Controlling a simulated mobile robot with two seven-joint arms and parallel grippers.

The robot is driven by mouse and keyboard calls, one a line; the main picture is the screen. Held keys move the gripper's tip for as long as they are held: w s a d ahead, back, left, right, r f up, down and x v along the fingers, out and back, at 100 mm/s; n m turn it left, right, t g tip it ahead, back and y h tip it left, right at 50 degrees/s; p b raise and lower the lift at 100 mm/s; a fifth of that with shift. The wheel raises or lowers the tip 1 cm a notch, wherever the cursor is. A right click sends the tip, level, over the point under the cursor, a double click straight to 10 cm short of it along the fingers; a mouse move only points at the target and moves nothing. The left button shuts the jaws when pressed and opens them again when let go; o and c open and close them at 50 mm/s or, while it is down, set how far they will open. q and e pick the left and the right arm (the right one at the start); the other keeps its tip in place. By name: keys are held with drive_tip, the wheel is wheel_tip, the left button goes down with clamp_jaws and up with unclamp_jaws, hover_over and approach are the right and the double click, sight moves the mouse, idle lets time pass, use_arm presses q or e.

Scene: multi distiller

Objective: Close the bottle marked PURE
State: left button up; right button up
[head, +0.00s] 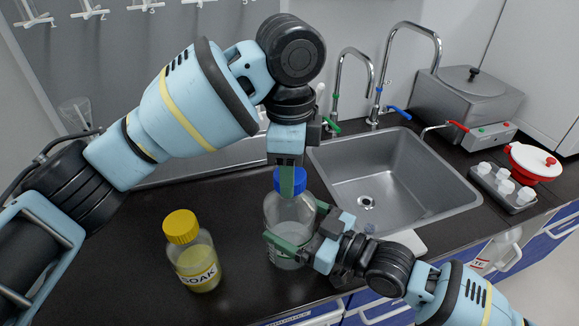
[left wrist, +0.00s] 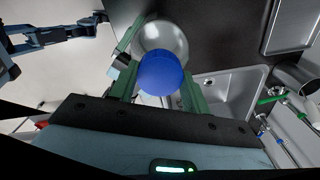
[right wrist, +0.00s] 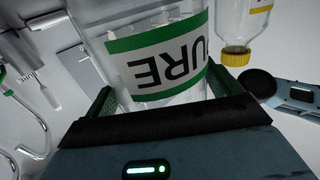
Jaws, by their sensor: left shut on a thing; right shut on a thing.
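The bottle marked PURE (head: 284,212) is clear with a blue cap (head: 301,181) at its top. My right gripper (head: 302,226) is shut around the bottle's body from the right. In the right wrist view the green-banded label (right wrist: 160,65) reads URE, upside down. Whether the cap is fully seated is hidden by the left finger.
A yellow-capped SOAK bottle (head: 198,262) stands to the left on the black counter (head: 110,270). The sink (head: 395,185) with taps lies behind right. A tray of small white-capped vials (head: 503,188), a red-and-white dish (head: 535,160) and a steel bath (head: 468,100) are farther right.

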use_arm(q)
drive_tip(key=m, duration=0.4)
drive_tip(key=shift+m, duration=0.4)
drive_tip(key=m, duration=1.5)
drive_tip(key=shift+m, duration=0.3)
drive_tip(key=m, duration=0.7)
drive_tip(key=o, duration=0.9)
drive_tip(key=shift+o, duration=0.2)
